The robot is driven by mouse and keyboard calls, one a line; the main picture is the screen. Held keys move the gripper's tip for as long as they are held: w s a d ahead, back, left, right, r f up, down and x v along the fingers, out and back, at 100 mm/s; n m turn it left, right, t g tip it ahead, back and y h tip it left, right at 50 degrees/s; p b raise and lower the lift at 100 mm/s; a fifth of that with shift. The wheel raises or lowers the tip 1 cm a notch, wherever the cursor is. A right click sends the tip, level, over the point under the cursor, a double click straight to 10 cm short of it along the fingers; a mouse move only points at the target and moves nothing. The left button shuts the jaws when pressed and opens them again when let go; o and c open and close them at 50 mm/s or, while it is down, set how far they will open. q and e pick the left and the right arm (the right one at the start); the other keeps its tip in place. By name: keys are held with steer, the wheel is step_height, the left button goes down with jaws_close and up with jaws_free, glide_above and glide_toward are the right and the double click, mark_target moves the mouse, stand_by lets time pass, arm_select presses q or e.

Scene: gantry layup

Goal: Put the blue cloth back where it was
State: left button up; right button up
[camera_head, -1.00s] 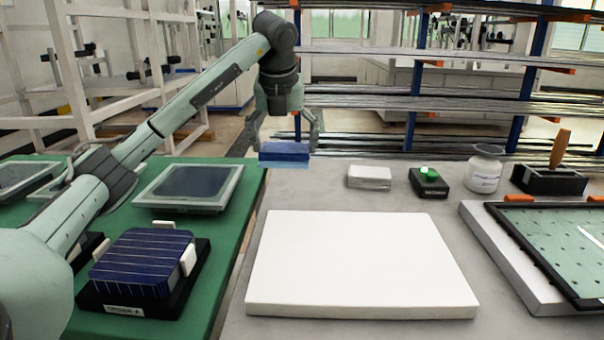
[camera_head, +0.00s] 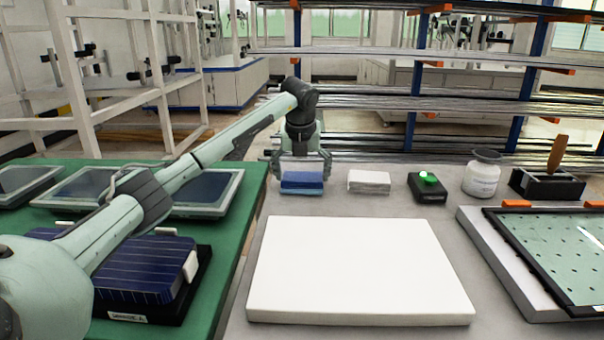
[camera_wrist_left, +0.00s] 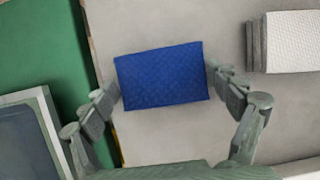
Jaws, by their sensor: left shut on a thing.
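The blue cloth (camera_head: 301,184) is a folded block at the back left of the grey table, left of a white cloth stack. My left gripper (camera_head: 303,172) is above and around it, with its fingers on the cloth's two sides. In the left wrist view the blue cloth (camera_wrist_left: 162,76) lies between the two fingertips (camera_wrist_left: 162,85), slightly tilted. The gripper is shut on it. The cloth appears at table height; whether its underside touches the table is hidden. My right gripper is not in view.
The white cloth stack (camera_head: 369,182) lies just right, then a black box with a green light (camera_head: 428,187) and a white jar (camera_head: 482,176). A white slab (camera_head: 360,270) fills the middle front. The green mat (camera_head: 232,225) with panels lies left.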

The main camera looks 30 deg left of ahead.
arm_select(q)
steer(key=o, duration=1)
steer(key=shift+r, duration=0.1)
steer(key=v, duration=1.2)
